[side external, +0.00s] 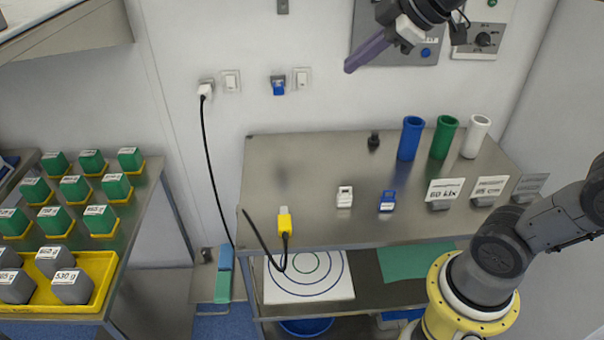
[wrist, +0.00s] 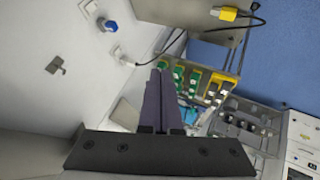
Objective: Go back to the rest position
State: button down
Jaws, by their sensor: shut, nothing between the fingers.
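My gripper (side external: 349,69) is raised high in front of the back wall, above the steel table (side external: 300,170). Its long purple-grey fingers are closed together and point down and left in the side external view. In the wrist view the shut fingers (wrist: 160,74) show side by side with nothing between them. The gripper touches nothing.
The table holds blue (side external: 410,138), green (side external: 443,137) and white (side external: 476,137) cylinders, small blocks, label cards and a yellow connector (side external: 285,222) on a black cable. A left table carries green blocks and a yellow tray (side external: 97,266). Wall sockets and panels are behind.

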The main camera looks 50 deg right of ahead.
jog(key=s+f+m+g, duration=0.3)
jog(key=s+f+m, duration=0.4)
jog(key=s+f, duration=0.6)
jog(key=shift+s+a+f+m, duration=0.15)
jog(key=shift+s+a+m, duration=0.3)
jog(key=shift+s, duration=0.75)
